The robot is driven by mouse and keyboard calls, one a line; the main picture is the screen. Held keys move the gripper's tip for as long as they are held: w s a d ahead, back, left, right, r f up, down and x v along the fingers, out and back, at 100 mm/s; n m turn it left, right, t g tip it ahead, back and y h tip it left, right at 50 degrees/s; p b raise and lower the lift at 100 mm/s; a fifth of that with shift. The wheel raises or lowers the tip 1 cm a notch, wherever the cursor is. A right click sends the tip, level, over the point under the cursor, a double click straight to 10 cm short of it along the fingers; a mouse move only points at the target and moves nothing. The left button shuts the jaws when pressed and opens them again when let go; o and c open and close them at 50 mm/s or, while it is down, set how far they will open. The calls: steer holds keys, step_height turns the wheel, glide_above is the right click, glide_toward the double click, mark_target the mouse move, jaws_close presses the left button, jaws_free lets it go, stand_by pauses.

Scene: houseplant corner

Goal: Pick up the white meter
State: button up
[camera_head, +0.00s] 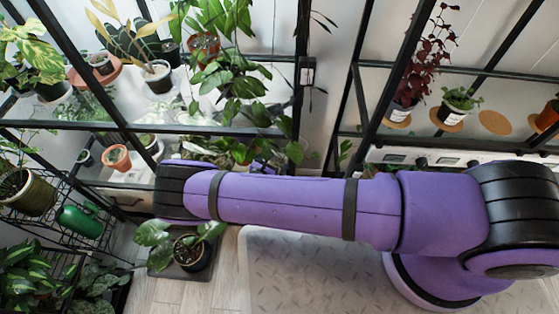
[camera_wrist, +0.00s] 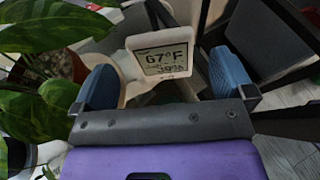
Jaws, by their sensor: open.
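The white meter (camera_wrist: 185,70) is in the wrist view, upper middle, slightly tilted. Its grey display faces the camera and reads 67°F, with a second, smaller line below. My gripper (camera_wrist: 163,76) is open, with one blue fingertip pad to the left of the meter and one to the right. The meter stands between and a little beyond the pads, with visible gaps on both sides. In the head view my purple arm hides the gripper, and I cannot make out the meter there.
Large green leaves (camera_wrist: 50,25) crowd the left of the wrist view, close to the left finger. A dark panel (camera_wrist: 270,40) stands close on the right. In the head view, black-framed shelves hold several potted plants, and a potted plant (camera_head: 190,250) sits on the floor below my arm.

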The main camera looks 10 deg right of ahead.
mark_target(278, 157)
steer(key=x, duration=0.7)
steer(key=shift+w+d+f, duration=0.1)
steer(key=shift+w, duration=0.15)
steer(key=c, duration=0.8)
